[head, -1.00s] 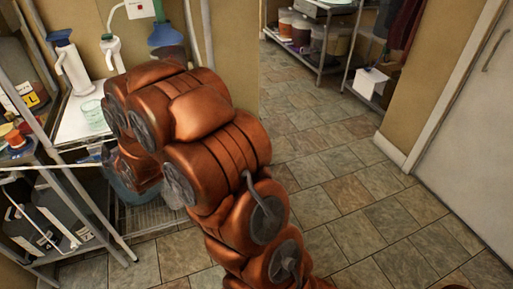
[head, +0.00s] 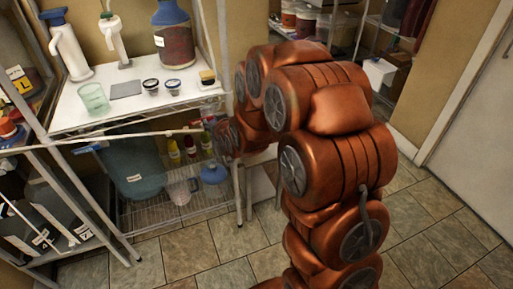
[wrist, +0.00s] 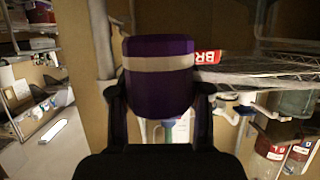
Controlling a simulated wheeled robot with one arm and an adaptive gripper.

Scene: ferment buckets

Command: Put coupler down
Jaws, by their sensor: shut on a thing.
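The coupler appears to be the dark purple cylinder with a pale band (wrist: 158,88) in the middle of the wrist view. My gripper (wrist: 159,100) is shut on it, with one black finger on each side. The cylinder stands upright in that picture, and its lower end is partly hidden by the gripper. In the head view, my bent copper arm hides the gripper and the coupler.
A white shelf top (head: 75,113) holds a green cup (head: 94,98), small jars (head: 150,86), pump bottles and a blue-topped jug (head: 173,38). The wire shelf below holds a blue carboy (head: 133,170), bottles and a white mug (head: 179,192). Floor (head: 210,250) is clear in front.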

